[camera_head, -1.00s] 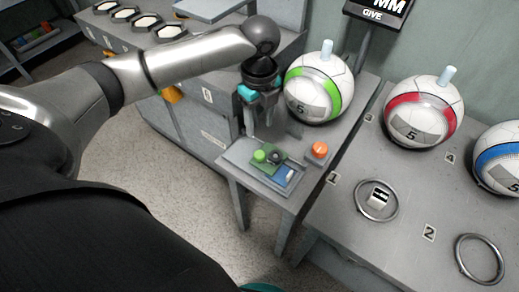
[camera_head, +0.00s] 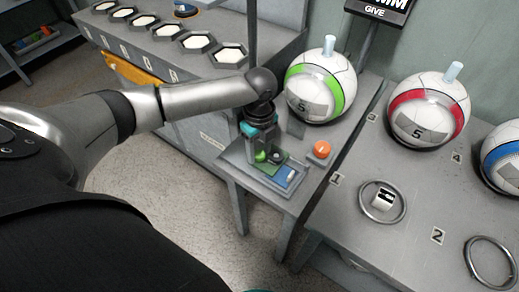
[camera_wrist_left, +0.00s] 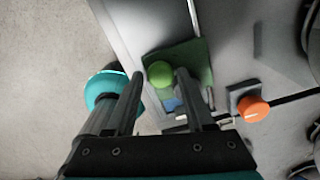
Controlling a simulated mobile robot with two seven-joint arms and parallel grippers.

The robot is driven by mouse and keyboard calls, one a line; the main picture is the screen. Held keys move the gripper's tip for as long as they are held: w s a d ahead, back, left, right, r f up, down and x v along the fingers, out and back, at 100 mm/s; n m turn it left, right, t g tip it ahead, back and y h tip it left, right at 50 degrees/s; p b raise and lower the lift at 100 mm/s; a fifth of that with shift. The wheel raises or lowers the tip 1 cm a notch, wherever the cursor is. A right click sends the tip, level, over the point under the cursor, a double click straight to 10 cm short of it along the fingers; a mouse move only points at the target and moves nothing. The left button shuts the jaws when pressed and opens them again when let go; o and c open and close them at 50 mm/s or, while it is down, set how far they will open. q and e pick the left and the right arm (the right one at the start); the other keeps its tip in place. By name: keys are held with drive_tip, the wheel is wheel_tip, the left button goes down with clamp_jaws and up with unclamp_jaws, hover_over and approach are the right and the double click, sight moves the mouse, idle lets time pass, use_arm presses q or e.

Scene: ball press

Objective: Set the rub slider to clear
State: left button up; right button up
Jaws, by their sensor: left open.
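The slider panel (camera_head: 240,172) is a grey plate on a small table at the middle of the head view. It bears a green plate with a round green knob (camera_head: 261,156), a small dark piece (camera_head: 276,157) and a blue part (camera_head: 288,176). My left gripper (camera_head: 259,150) points down over the panel at the knob. In the left wrist view the gripper (camera_wrist_left: 160,75) is open and the green knob (camera_wrist_left: 160,74) shows between its fingertips. Contact cannot be told. The slider's labels are too small to read. My right gripper is not in view.
An orange button (camera_head: 321,149) sits right of the panel. A green-banded ball (camera_head: 320,88) stands behind it. A red-banded ball (camera_head: 428,108) and a metal ring (camera_head: 383,201) around a small white block are on the right table. A grey bench with hexagonal pads stands behind.

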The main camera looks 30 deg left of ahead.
use_arm(q)
clamp_jaws()
idle(0.3)
idle(1.1)
